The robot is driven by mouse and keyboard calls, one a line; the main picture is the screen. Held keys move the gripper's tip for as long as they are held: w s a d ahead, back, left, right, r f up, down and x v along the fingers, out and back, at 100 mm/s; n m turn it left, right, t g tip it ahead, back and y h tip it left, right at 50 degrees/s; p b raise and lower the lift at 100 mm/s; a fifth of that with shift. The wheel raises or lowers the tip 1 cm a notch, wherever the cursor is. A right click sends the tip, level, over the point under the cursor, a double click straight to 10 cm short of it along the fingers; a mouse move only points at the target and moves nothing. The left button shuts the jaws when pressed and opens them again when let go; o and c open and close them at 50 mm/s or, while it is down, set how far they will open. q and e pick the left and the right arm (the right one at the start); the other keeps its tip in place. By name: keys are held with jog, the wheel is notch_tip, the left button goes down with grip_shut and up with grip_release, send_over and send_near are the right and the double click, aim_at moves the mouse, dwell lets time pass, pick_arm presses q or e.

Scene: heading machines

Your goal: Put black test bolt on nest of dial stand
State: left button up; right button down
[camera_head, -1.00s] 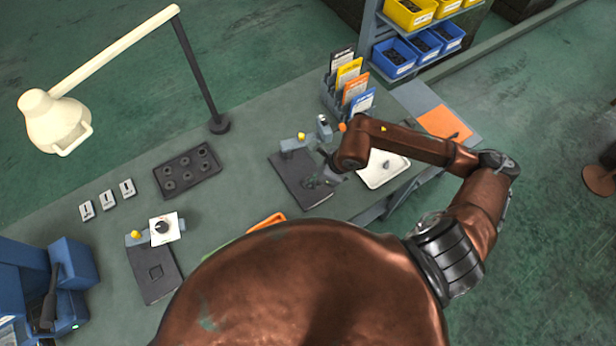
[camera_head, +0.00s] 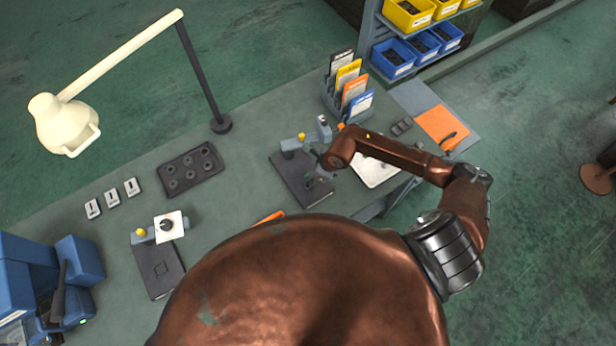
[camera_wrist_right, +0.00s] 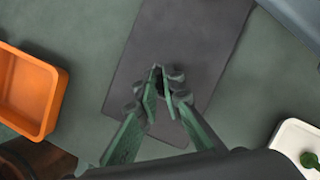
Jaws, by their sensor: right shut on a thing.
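My right gripper (camera_head: 317,180) is low over the dark base plate (camera_head: 290,187) of the right-hand stand. In the right wrist view its green fingers (camera_wrist_right: 161,84) close together over that plate (camera_wrist_right: 190,38). A small dark thing between the tips, apparently the black test bolt (camera_wrist_right: 159,86), is mostly hidden by the fingers. Whether it touches the plate or a nest I cannot tell. Another stand at the left has a white-faced dial (camera_head: 168,226) and a dark plate with a square nest outline (camera_head: 160,269). My left gripper is out of view.
A white tray (camera_head: 372,176) lies right of the plate; the wrist view shows a green piece (camera_wrist_right: 310,160) in it. An orange bin (camera_wrist_right: 30,92) is left of the plate. A dark tray with round pockets (camera_head: 190,170), a lamp (camera_head: 62,122) and a card rack (camera_head: 347,88) stand around.

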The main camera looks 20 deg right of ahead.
jog(key=c, duration=2.5)
grip_release()
jog(key=shift+f, duration=0.1)
jog(key=o, duration=0.4)
jog(key=shift+r, duration=0.25)
jog(key=shift+s+d+r, duration=0.1)
jog(key=shift+d+r, duration=0.1)
jog(key=shift+r, duration=0.1)
jog(key=b+v, duration=0.2)
jog(key=v, duration=0.9)
jog(key=shift+b, duration=0.35)
